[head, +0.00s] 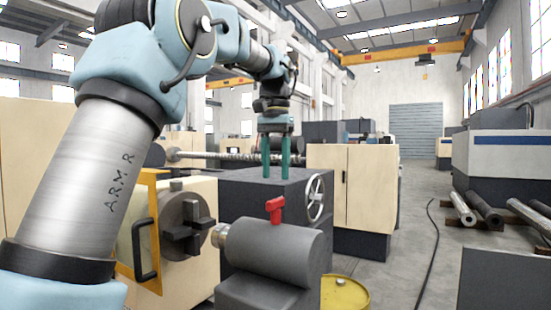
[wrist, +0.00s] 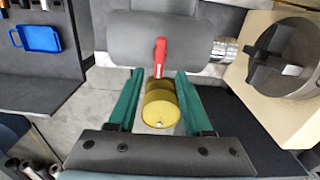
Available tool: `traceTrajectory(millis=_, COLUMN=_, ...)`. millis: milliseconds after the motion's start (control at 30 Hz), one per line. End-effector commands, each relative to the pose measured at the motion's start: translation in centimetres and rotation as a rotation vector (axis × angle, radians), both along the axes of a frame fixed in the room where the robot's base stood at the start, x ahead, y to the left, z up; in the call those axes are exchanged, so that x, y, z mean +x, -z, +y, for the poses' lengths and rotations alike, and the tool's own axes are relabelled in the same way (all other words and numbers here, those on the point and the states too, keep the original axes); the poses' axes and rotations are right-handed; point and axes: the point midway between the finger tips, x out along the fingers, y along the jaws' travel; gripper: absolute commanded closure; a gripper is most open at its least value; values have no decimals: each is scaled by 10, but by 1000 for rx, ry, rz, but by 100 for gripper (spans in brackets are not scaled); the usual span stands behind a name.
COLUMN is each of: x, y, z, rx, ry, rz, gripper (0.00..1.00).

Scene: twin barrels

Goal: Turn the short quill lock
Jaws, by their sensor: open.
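The quill lock is a small red lever (head: 275,209) standing on top of a grey tailstock barrel (head: 270,250) in the head view. In the wrist view the red lever (wrist: 160,58) is on the grey barrel (wrist: 130,38), with its handle pointing down the picture. My gripper (head: 275,176) has two green fingers, open and empty, above the lever in the head picture. In the wrist view the gripper (wrist: 160,74) has its fingers on either side of the lever's line, apart from it. I see only one red lever and cannot tell its length against another.
A chuck (head: 186,225) faces the barrel's metal quill (head: 219,236). A handwheel (head: 316,198) is on a dark block behind. A yellow drum (head: 343,293) stands low by the barrel. A blue tray (wrist: 40,38) lies on a dark surface.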

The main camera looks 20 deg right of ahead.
Motion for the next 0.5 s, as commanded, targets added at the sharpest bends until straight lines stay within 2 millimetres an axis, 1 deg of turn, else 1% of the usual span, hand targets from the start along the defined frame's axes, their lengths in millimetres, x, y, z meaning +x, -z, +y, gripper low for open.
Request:
traceTrajectory(millis=100, x=0, y=-20, z=0, rx=-2, ry=0, rz=-2, gripper=50)
traceTrajectory(millis=200, x=0, y=-31, z=0, rx=-1, ry=0, rz=-1, gripper=50)
traceTrajectory(millis=300, x=0, y=-37, z=0, rx=0, ry=0, rz=0, gripper=50)
traceTrajectory(millis=500, x=0, y=-40, z=0, rx=1, ry=0, rz=1, gripper=50)
